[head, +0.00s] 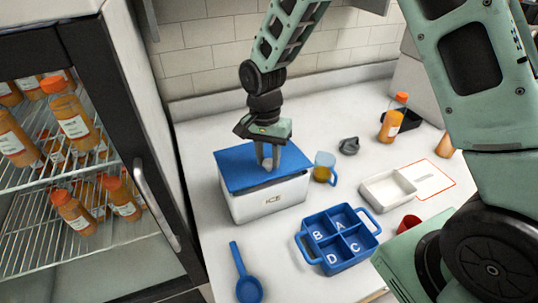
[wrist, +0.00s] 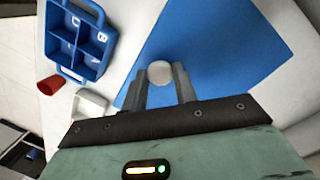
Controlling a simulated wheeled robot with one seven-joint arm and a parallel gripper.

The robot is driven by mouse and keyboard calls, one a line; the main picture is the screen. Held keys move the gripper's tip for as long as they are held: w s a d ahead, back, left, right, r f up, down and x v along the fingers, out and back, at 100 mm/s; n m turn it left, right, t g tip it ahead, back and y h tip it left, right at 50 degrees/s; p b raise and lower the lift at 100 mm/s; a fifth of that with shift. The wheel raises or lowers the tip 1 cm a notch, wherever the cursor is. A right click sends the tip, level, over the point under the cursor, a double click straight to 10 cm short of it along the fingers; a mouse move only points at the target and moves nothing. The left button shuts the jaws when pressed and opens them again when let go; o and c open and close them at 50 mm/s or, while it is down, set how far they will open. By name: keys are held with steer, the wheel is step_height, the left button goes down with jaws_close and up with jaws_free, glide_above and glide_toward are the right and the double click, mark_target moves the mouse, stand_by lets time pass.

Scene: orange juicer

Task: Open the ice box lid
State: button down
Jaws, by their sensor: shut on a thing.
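The ice box (head: 270,199) is a white box marked ICE, standing on the counter in the middle of the head view. My gripper (head: 267,160) points down over the lid. In the wrist view my gripper (wrist: 160,85) is shut on the round pale lid knob (wrist: 160,72), one finger on each side. The knob is mostly hidden by the fingers in the head view.
A blue divided tray (head: 340,238) with lettered compartments and a blue scoop (head: 246,280) lie in front. A juice mug (head: 324,168) stands close to the box's right. A white tray (head: 388,190) is further right. A glass-doored fridge (head: 125,110) with bottles stands left.

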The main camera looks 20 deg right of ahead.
steer(key=shift+g, duration=0.8)
steer(key=w+r+p, duration=0.2)
steer(key=r+p, duration=0.1)
steer(key=w+r+p, duration=0.1)
steer(key=shift+r, duration=0.4)
steer(key=w+r+p, duration=0.2)
steer(key=w, duration=1.7)
steer(key=shift+a, duration=0.25)
steer(key=shift+w, duration=0.1)
steer(key=c, duration=1.1)
jaws_free()
steer(key=shift+w+a+f, duration=0.15)
steer(key=shift+w+f, duration=0.1)
steer(key=shift+w, duration=0.1)
steer(key=shift+d+r, duration=0.2)
steer(key=shift+d+r, duration=0.15)
